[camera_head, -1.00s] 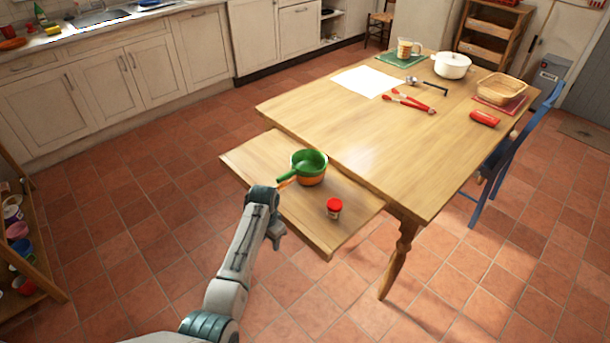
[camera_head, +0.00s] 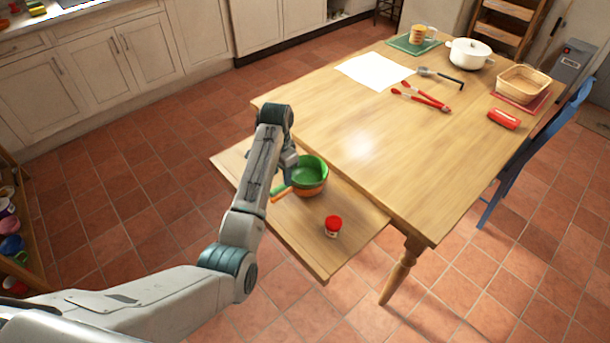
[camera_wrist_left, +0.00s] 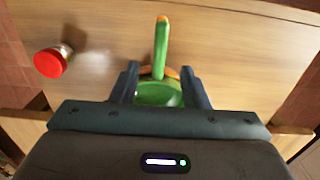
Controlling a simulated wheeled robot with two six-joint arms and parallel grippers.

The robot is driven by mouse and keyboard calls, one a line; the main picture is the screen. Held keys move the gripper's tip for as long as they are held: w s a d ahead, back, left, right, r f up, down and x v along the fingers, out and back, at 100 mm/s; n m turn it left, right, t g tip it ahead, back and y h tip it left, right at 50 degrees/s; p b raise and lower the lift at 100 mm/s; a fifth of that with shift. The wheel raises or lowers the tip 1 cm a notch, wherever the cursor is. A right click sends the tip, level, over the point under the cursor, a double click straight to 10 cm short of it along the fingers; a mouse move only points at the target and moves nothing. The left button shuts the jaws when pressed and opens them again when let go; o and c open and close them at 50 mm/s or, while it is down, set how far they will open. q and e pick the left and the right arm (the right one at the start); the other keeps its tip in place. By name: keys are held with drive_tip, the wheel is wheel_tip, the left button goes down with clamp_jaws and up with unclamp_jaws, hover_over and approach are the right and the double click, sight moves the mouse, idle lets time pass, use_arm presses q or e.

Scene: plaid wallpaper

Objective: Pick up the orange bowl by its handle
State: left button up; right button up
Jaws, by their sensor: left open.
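The orange bowl (camera_head: 312,191) stands on the lower side board, with a green bowl (camera_head: 311,170) nested inside it. Its orange handle (camera_head: 281,197) points left, just under the green handle (camera_head: 277,189). In the left wrist view, only small orange edges (camera_wrist_left: 172,73) show beneath the green bowl (camera_wrist_left: 157,94) and its long green handle (camera_wrist_left: 162,45). My left gripper (camera_wrist_left: 159,69) is open, with one finger on each side of the bowls' handle end, apparently empty. In the head view it is partly hidden behind my wrist, close beside the bowls. My right gripper is out of view.
A red-lidded jar (camera_head: 333,226) stands near the bowls on the side board (camera_head: 290,228); it also shows in the wrist view (camera_wrist_left: 50,62). The big table (camera_head: 375,150) rises behind, holding red tongs (camera_head: 424,99), a ladle (camera_head: 440,77) and a white pot (camera_head: 469,53).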

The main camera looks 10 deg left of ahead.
sight(280, 195)
use_arm(q)
drive_tip(key=f, duration=0.2)
drive_tip(key=s+f, duration=0.1)
drive_tip(key=f, duration=0.1)
drive_tip(key=shift+p, duration=0.3)
drive_tip(key=shift+a+f, duration=0.1)
drive_tip(key=shift+f, duration=0.2)
drive_tip(key=f, duration=0.1)
drive_tip(key=f+p, duration=0.1)
drive_tip(key=f, duration=0.2)
drive_tip(key=shift+a+f, duration=0.25)
drive_tip(key=shift+f, duration=0.3)
drive_tip(key=c, duration=0.5)
clamp_jaws()
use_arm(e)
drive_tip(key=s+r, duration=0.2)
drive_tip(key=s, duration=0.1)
